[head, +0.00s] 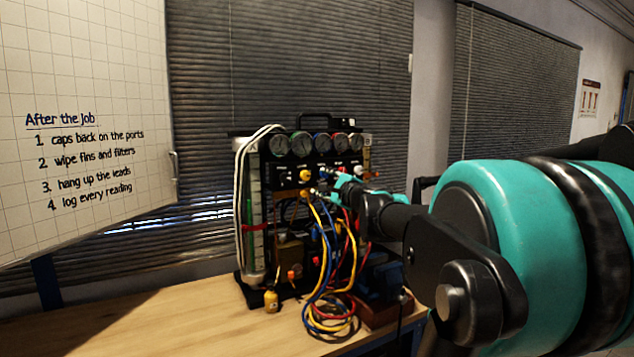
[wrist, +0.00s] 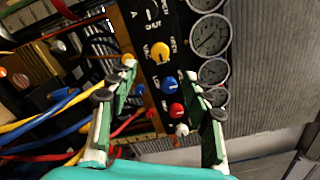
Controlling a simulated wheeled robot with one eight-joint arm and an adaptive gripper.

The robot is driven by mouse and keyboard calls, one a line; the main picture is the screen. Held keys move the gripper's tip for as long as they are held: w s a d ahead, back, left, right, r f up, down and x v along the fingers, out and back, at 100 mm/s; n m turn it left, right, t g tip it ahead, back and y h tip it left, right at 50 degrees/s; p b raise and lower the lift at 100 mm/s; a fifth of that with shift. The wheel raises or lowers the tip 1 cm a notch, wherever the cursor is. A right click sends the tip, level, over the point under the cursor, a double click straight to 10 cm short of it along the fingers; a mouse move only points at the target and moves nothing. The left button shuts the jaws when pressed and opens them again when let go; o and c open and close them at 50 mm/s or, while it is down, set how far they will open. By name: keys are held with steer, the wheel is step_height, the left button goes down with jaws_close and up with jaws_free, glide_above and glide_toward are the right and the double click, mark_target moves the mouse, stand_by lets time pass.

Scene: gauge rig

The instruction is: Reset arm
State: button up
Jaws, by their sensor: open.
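The gauge rig (head: 258,200) stands on the wooden bench, with a row of round gauges (head: 303,144) along its top. My gripper (head: 322,182) is in front of the rig's right half, close to its knob panel. In the wrist view my gripper (wrist: 161,78) is open, its two fingers apart with nothing held between them. Between and beyond the fingers show a yellow knob (wrist: 160,51), a blue knob (wrist: 169,84), a red knob (wrist: 176,110) and a white knob (wrist: 182,130). I cannot tell whether the fingers touch the panel.
Blue, yellow and red hoses (head: 325,260) hang from the rig and coil on the bench (head: 190,315). A small yellow object (head: 271,301) sits by the rig's base. A blue device (head: 383,283) stands at the right. The bench's left part is clear. A whiteboard (head: 85,190) hangs at the left.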

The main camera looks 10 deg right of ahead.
steer(key=shift+s+d, duration=0.1)
steer(key=shift+s, duration=0.2)
steer(key=s+a+f+n+g, duration=0.3)
steer(key=s+f+n, duration=0.1)
steer(key=f, duration=0.4)
steer(key=s+a+f+n+g, duration=0.2)
steer(key=s+f+n, duration=0.3)
steer(key=f, duration=0.4)
steer(key=s+a+f+n+g, duration=0.3)
steer(key=s+f+n, duration=0.1)
steer(key=f, duration=0.4)
steer(key=s+d+f+n+g+h, duration=0.2)
steer(key=s+d+f+n, duration=0.1)
steer(key=s+f, duration=0.5)
steer(key=s+d+f+n+g+h, duration=0.3)
steer(key=s+d+f+n, duration=0.1)
steer(key=s+f, duration=0.5)
steer(key=shift+s+d+f+h, duration=0.3)
steer(key=shift+d+f, duration=0.2)
steer(key=shift+d, duration=0.3)
steer(key=shift+w, duration=0.1)
